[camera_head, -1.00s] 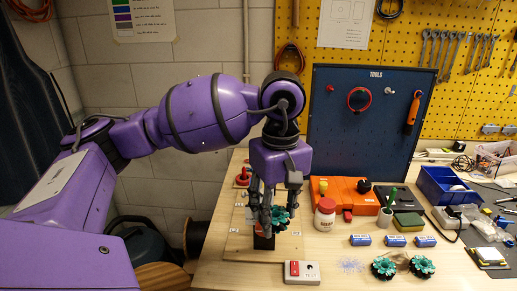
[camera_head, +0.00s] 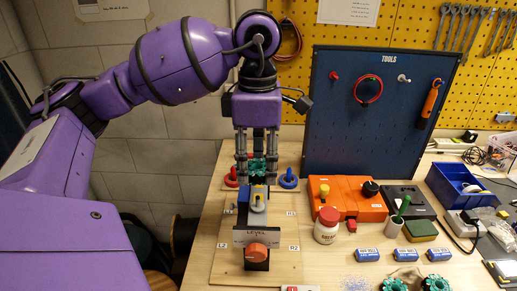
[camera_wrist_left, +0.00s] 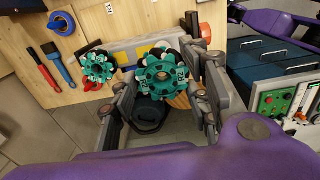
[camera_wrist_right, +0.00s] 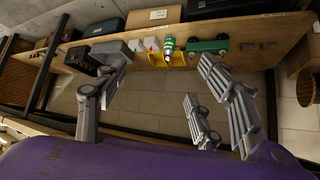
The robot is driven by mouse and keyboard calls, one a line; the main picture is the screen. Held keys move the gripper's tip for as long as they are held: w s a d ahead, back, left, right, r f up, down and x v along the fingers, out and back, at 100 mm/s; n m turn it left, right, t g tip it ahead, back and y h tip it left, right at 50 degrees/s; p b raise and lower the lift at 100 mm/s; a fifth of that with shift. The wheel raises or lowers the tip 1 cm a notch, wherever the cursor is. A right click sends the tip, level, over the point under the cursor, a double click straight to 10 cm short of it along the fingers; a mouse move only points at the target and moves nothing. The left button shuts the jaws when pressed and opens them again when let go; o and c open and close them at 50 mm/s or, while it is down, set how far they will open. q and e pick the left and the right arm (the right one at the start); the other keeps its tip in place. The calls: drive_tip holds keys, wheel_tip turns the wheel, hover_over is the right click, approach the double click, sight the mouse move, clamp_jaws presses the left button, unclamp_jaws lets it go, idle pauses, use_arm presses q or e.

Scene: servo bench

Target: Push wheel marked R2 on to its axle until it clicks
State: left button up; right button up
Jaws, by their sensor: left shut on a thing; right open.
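The wheel also shows below the fingers in the head view (camera_head: 258,166). A second teal wheel (camera_wrist_left: 97,67) is beside it in the left wrist view. A narrow chassis (camera_head: 257,200) stands on the board, with a card marked LEVEL and an orange round end at its front. Labels L2 and R2 (camera_head: 293,246) flank it. My right gripper (camera_wrist_right: 165,95) is open and empty; it is outside the head view.
A white bottle (camera_head: 326,226), an orange box (camera_head: 346,198) and several blue blocks (camera_head: 367,255) stand to the right. Two more teal wheels (camera_head: 437,284) lie at the front edge. A shelf (camera_wrist_right: 200,57) is before my right gripper.

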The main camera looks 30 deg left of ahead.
use_arm(q)
drive_tip(key=shift+w+f, duration=0.1)
drive_tip(key=shift+s+f, duration=0.2)
drive_tip(key=shift+f, duration=0.25)
drive_tip(key=shift+s+d+f+b, duration=0.1)
drive_tip(key=shift+d+f+b, duration=0.05)
drive_tip(key=shift+f+b, duration=0.2)
drive_tip(key=shift+f, duration=0.35)
drive_tip(key=shift+f+b, duration=0.3)
drive_tip(key=shift+f, duration=0.65)
use_arm(e)
drive_tip(key=shift+s+d+f, duration=0.35)
drive_tip(key=shift+s+f, duration=0.2)
drive_tip(key=shift+f, duration=0.05)
drive_tip(key=shift+s+d+f, duration=0.3)
drive_tip(key=shift+s+f, duration=0.2)
drive_tip(key=shift+f, duration=0.1)
drive_tip(key=shift+g, duration=0.3)
